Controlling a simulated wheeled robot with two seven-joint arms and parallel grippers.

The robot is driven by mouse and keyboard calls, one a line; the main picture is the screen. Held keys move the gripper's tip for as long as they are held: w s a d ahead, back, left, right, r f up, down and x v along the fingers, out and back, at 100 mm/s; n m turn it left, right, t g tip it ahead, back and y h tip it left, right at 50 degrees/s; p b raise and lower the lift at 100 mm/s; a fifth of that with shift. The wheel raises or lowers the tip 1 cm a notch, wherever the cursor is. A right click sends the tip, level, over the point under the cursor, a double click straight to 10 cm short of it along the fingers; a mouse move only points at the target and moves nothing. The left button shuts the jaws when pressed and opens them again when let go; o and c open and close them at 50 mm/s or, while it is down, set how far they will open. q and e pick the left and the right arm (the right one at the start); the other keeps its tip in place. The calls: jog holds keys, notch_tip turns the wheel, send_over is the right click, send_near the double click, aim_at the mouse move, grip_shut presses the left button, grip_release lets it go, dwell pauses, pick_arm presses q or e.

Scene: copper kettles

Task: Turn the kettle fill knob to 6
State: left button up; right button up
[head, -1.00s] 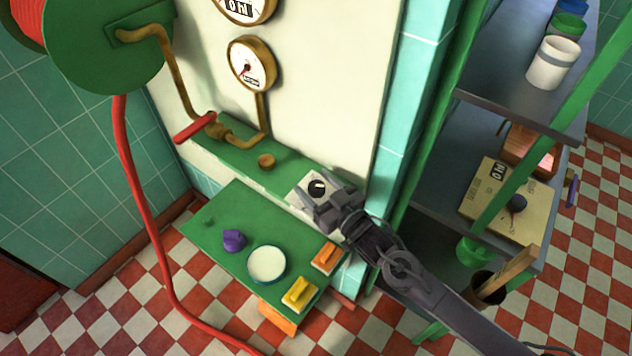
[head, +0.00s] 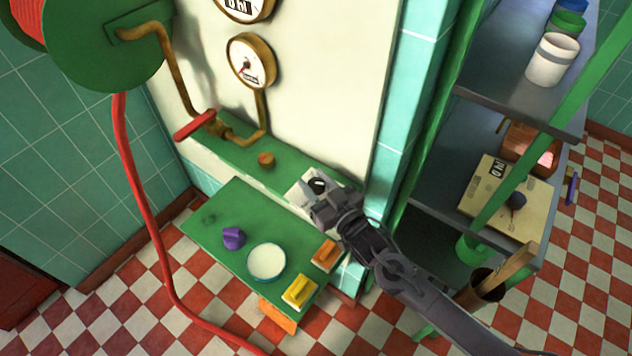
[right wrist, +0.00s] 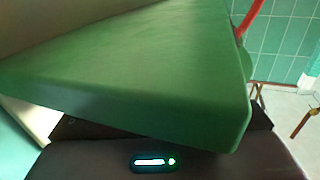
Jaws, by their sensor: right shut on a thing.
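The black knob (head: 317,185) sits on a white plate (head: 300,190) at the right end of the green ledge below the gauges. My right gripper (head: 320,198) is at this knob in the head view and shut on it; its fingers cover much of the knob and plate. The knob's pointer and any numbers around it are too small or hidden to read. The right wrist view shows a large green surface (right wrist: 130,80) close up, but neither the knob nor the fingertips clearly. My left gripper is not in view.
A low green table (head: 215,215) holds a purple object (head: 234,238), a white round dish (head: 266,262), and orange (head: 326,254) and yellow (head: 299,291) blocks. A red-handled valve (head: 194,126) and brass pipe stand left. A shelf with a dialled box (head: 485,190) is right.

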aim_at(316, 191)
jog(key=m+t+h, duration=0.2)
jog(key=m+h, duration=0.1)
jog(key=h, duration=0.1)
jog(key=shift+a+f+b, duration=0.1)
jog(key=shift+b, duration=0.25)
jog(key=shift+m+t+h+b, duration=0.3)
jog(key=shift+m+h+b, duration=0.2)
jog(key=shift+m+h, duration=0.75)
jog(key=shift+m+t+h+b, duration=0.3)
jog(key=shift+m+h+b, duration=0.25)
jog(key=shift+h, duration=1.2)
jog(key=shift+m+h, duration=0.3)
jog(key=shift+h, duration=0.1)
jog(key=o, duration=1)
jog(key=s+b, duration=0.1)
jog(key=s, duration=0.6)
jog(key=shift+b, duration=0.4)
jog(key=shift+s, duration=0.45)
